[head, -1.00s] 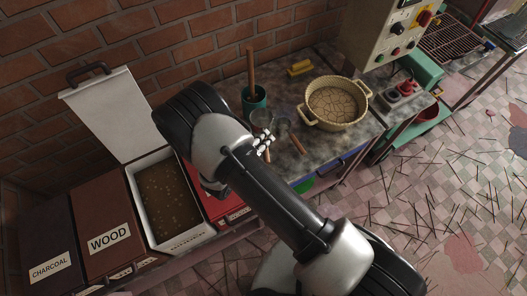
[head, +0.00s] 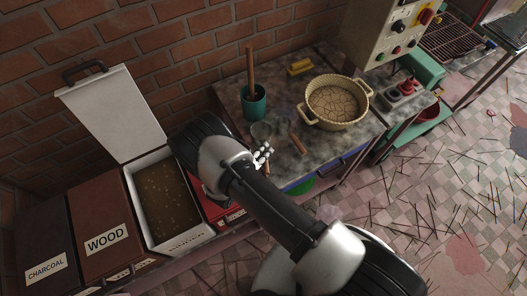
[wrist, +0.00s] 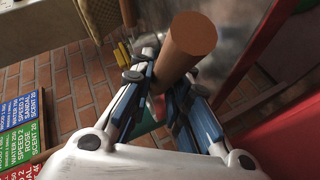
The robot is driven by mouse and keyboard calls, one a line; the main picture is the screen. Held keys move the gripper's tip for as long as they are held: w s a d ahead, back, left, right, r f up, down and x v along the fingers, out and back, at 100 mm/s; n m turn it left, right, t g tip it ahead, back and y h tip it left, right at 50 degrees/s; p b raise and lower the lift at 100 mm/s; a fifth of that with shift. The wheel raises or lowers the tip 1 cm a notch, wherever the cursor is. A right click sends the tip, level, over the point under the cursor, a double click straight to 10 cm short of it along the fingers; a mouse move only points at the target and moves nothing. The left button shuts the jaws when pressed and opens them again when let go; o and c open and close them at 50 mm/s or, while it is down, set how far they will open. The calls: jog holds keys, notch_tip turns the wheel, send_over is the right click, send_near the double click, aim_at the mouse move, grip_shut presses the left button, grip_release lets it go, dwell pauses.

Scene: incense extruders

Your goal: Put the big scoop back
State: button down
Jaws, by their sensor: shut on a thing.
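My gripper (head: 262,157) is over the front edge of the stone-topped bench. In the wrist view, my gripper (wrist: 165,88) is shut on a thick brown wooden handle (wrist: 190,45), whose round end points up toward the camera. In the head view, a scoop with a grey bowl (head: 261,131) shows just beyond my fingers, in line with them; it appears to be the held one. A second scoop with a brown handle (head: 298,143) lies on the bench to the right. Which scoop is bigger is hard to tell.
Left are an open bin of brown powder (head: 166,200) and closed WOOD (head: 106,238) and CHARCOAL (head: 46,268) bins.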

jog(key=c, duration=1.5)
grip_release()
jog(key=shift+f, duration=0.1)
jog(key=shift+c, duration=0.2)
jog(key=shift+r, duration=0.2)
jog(key=p+v, duration=0.1)
jog(key=v, duration=1.1)
jog(key=shift+f, duration=0.15)
